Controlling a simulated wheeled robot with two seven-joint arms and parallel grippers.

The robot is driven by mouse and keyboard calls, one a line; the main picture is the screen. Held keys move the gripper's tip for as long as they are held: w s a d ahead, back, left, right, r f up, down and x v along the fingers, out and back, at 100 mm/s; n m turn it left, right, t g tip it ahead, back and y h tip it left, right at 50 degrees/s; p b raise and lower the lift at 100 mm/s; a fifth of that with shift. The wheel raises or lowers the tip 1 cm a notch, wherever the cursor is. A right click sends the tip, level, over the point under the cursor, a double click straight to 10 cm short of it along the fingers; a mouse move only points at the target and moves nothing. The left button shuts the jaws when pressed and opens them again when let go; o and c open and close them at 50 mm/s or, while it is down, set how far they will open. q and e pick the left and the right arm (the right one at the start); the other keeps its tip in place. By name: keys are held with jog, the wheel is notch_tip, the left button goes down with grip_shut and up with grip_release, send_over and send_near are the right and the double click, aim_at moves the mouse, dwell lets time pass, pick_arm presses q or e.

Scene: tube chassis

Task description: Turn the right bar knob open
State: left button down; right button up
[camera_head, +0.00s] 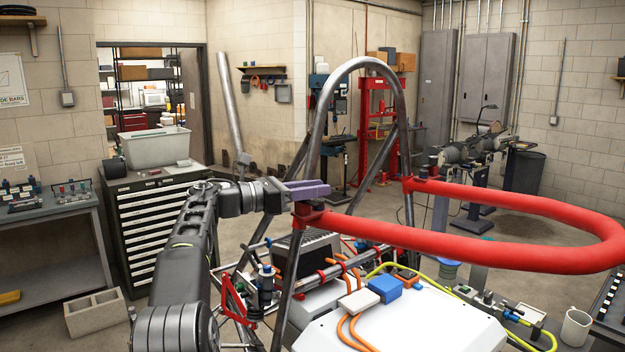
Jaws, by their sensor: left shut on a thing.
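A red padded bar (500,250) loops out to the right from the grey tube chassis (362,64). Its near end meets a red clamp (308,213) on the near hoop leg. Its other end meets a second red clamp (421,184), with a dark knob (433,158) standing above it. My left gripper (310,191), with purple fingers, is at the top of the near clamp and is shut on the knob there. The fingers hide most of that knob, so its turn angle cannot be told. My right gripper is not in view.
Below the bar are a white panel (400,325), a blue box (385,289), orange cables and a yellow hose. A drawer cabinet (155,225) with a grey bin (155,148) stands at the left. Open floor lies behind the chassis.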

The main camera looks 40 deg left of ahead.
pick_arm(q)
jog(key=shift+r+m+g+h, duration=0.2)
jog(key=shift+m+g+h, duration=0.15)
jog(key=shift+h, duration=0.25)
jog(key=shift+d, duration=0.15)
jog(key=c, duration=1.1)
grip_release()
jog(key=shift+f, duration=0.15)
jog(key=shift+s, duration=0.1)
jog(key=shift+s+a, duration=0.45)
jog(key=shift+a, duration=0.05)
jog(key=shift+v, duration=3.2)
